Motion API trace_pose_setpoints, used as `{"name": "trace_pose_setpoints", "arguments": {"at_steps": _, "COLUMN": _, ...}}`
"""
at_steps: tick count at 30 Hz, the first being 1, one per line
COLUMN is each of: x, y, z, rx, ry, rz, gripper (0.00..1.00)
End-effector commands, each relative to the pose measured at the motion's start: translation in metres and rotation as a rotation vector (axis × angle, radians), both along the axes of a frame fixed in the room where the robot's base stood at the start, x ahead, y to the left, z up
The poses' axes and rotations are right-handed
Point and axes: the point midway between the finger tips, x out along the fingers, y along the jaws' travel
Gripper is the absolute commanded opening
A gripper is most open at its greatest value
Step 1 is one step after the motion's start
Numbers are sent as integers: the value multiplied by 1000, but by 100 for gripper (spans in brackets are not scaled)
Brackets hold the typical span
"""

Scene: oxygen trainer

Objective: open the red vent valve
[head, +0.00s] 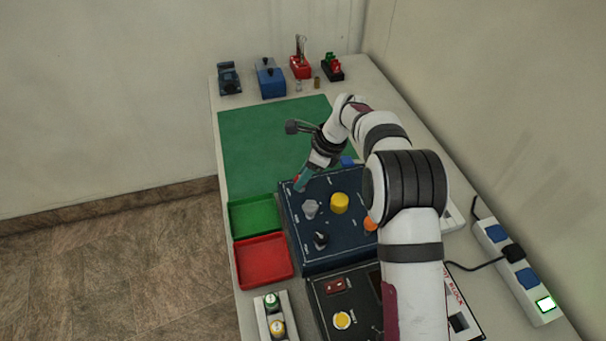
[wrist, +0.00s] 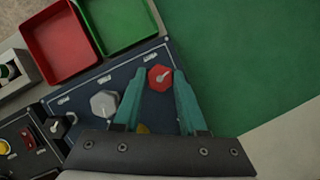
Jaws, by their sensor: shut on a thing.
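The red vent valve (wrist: 160,78) is a red knob with a pale pointer, near the edge of the dark blue panel (wrist: 105,77). In the wrist view its pointer slants up and to the right. My gripper (wrist: 159,75) has its two teal fingers on either side of the red knob, shut on it. In the head view my gripper (head: 300,184) reaches down to the far left corner of the panel (head: 290,228), and its fingers mostly hide the red knob there.
The panel also bears a grey knob (head: 310,208), a yellow knob (head: 339,203), a black knob (head: 320,240) and an orange one (head: 370,224). Green (head: 232,218) and red (head: 240,262) trays lie left of it. The green mat (head: 260,140) behind is clear.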

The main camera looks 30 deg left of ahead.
Motion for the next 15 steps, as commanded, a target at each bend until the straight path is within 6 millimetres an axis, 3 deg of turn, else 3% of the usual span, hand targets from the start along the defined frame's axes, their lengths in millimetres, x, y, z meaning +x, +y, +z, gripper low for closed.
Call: {"name": "trace_pose_setpoints", "arguments": {"at_steps": 15, "x": 1, "y": -1, "z": -1, "rx": -3, "ry": 2, "rz": 247, "gripper": 0}}
